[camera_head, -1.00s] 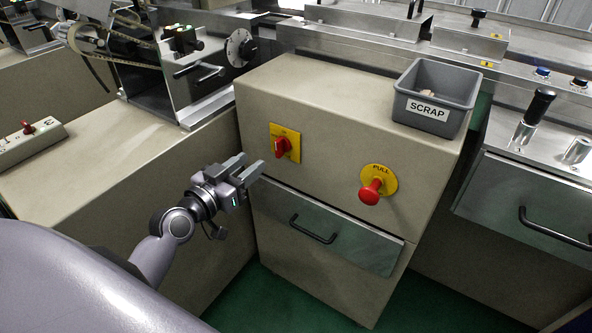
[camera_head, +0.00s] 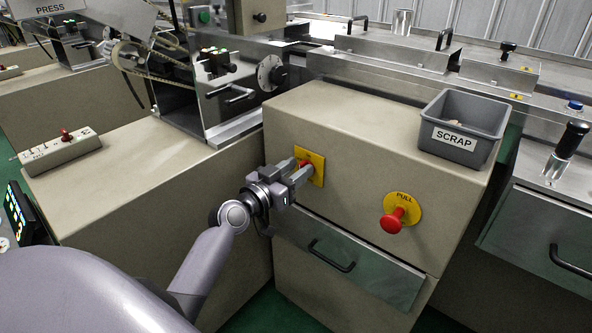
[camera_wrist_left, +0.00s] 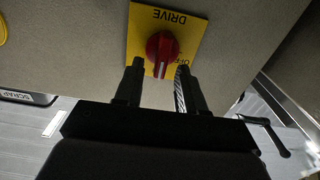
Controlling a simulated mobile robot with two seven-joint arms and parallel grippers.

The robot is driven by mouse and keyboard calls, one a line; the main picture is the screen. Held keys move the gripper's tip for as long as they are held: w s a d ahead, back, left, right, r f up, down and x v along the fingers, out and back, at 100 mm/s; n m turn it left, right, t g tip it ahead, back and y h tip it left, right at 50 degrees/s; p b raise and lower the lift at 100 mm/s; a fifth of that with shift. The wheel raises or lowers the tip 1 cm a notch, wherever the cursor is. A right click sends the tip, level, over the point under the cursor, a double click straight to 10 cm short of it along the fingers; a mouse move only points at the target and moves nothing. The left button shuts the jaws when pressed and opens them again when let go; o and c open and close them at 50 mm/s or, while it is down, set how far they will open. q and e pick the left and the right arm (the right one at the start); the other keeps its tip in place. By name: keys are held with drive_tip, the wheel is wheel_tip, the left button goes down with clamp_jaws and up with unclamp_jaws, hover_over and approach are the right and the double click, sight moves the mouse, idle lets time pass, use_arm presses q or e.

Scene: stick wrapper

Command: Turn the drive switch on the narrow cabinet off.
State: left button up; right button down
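The drive switch is a red rotary knob (camera_wrist_left: 162,48) on a yellow plate (camera_head: 317,168) marked DRIVE, on the front of the narrow cabinet (camera_head: 350,150). In the left wrist view the plate (camera_wrist_left: 190,32) appears upside down, with partly covered lettering beside the knob. My left gripper (camera_head: 300,173) is at the switch, and its fingers hide much of the knob in the head view. In the left wrist view the gripper (camera_wrist_left: 160,68) is open, with one fingertip on each side of the knob's near end. Contact cannot be told. My right gripper is not in view.
A red PULL button (camera_head: 394,220) sticks out to the right of the switch. A drawer with a black handle (camera_head: 331,256) is below. A grey SCRAP bin (camera_head: 463,128) stands on the cabinet top. A handle (camera_wrist_left: 268,135) shows in the left wrist view.

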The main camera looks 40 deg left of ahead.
use_arm(q)
drive_tip(key=shift+w, duration=0.15)
drive_tip(key=shift+c, duration=0.3)
clamp_jaws()
drive_tip(key=shift+n, duration=0.4)
drive_tip(key=n, duration=0.5)
drive_tip(key=a+f+n+p, duration=0.1)
drive_tip(key=n, duration=0.5)
drive_tip(key=n+p, duration=0.1)
drive_tip(key=n, duration=0.4)
drive_tip(key=shift+a+f+n, duration=0.3)
drive_tip(key=shift+n, duration=0.1)
